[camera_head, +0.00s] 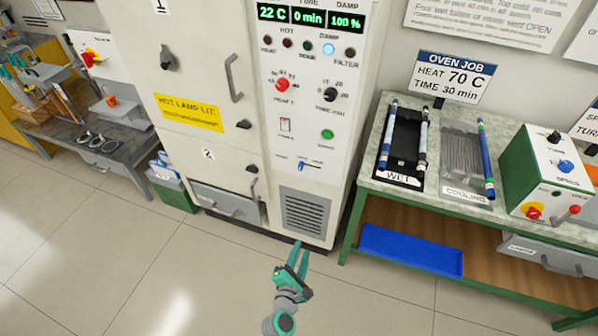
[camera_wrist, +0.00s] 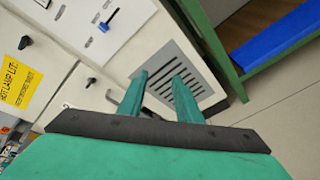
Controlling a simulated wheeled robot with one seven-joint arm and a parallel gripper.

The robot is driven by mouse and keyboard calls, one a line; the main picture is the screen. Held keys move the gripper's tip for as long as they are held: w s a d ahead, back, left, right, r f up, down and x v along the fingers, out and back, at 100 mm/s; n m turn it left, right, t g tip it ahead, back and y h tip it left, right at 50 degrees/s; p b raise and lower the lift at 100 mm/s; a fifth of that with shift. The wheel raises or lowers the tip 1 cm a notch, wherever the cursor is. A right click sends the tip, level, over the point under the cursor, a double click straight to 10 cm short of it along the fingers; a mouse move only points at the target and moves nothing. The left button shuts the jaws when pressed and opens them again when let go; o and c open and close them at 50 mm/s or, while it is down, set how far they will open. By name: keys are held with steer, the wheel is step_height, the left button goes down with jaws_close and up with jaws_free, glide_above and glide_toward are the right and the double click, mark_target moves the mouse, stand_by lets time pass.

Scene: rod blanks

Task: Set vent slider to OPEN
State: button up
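The vent slider (camera_head: 303,166) appears as a small blue knob low on the white oven's control panel, above the louvred vent grille (camera_head: 305,214). Its slot extends to the right of the knob, so the knob sits toward the left end. Its end labels are too small to read. In the wrist view the blue knob (camera_wrist: 103,27) is at the upper left. My gripper (camera_head: 299,252) is in front of and below the grille, well apart from the slider. Its two green fingers (camera_wrist: 160,84) are spread with nothing between them.
The oven panel (camera_head: 345,90) also carries a red knob, a black knob and a green button. A green-framed bench (camera_head: 350,215) with rod trays stands close to the right. An oven drawer (camera_head: 226,203) is at the lower left. The floor in front is clear.

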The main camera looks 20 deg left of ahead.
steer(key=w+a+r+n+t, duration=0.1)
steer(key=w+a+r+n, duration=0.25)
steer(key=w, duration=0.35)
steer(key=n+t+h, duration=0.2)
steer(key=n, duration=0.4)
glide_toward(300, 169)
steer(key=shift+m, duration=0.25)
steer(key=w, duration=0.9)
steer(key=shift+d, duration=0.2)
steer(key=shift+r, duration=0.1)
jaws_close()
